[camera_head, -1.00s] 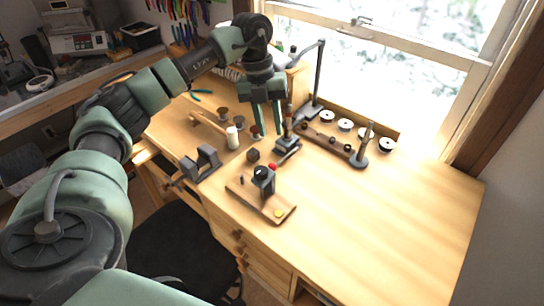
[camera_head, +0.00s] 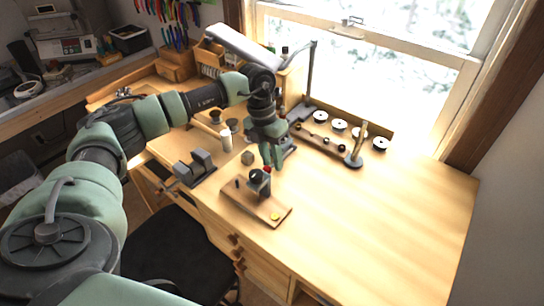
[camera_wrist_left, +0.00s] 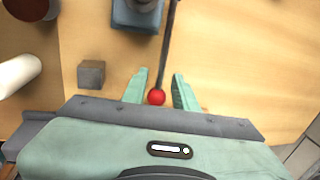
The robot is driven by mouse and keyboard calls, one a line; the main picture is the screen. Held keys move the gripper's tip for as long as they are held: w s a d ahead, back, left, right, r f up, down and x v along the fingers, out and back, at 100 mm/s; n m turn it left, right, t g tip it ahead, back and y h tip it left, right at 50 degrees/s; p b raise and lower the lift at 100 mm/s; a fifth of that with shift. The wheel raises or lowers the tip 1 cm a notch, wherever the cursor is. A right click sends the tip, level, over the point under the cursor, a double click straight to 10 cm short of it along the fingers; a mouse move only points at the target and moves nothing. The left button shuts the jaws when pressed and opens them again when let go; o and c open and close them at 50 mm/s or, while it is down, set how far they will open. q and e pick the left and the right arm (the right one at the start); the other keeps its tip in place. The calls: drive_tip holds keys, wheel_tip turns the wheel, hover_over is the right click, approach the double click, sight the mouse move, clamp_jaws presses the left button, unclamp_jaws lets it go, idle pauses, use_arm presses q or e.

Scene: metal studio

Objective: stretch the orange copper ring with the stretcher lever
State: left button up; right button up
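The stretcher has a blue-grey base (camera_wrist_left: 137,17) and a dark lever rod (camera_wrist_left: 170,45) ending in a red ball knob (camera_wrist_left: 156,97), seen in the left wrist view. My left gripper (camera_wrist_left: 160,90) is open, with its pale green fingers on either side of the knob. A gap shows between the knob and the fingers. In the head view my left gripper (camera_head: 272,163) is low over the bench and hides much of the stretcher. The red knob (camera_head: 267,169) shows near its fingertips. I cannot make out the orange copper ring. My right gripper is not in view.
A wooden board (camera_head: 240,203) with a dark block and yellow disc lies just in front. A small grey cube (camera_wrist_left: 91,74) and white cylinder (camera_wrist_left: 18,74) stand to the left. A rack with discs and an upright post (camera_head: 358,150) stand behind. The bench's right side is clear.

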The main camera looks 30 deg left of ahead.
use_arm(q)
clamp_jaws()
idle(1.5)
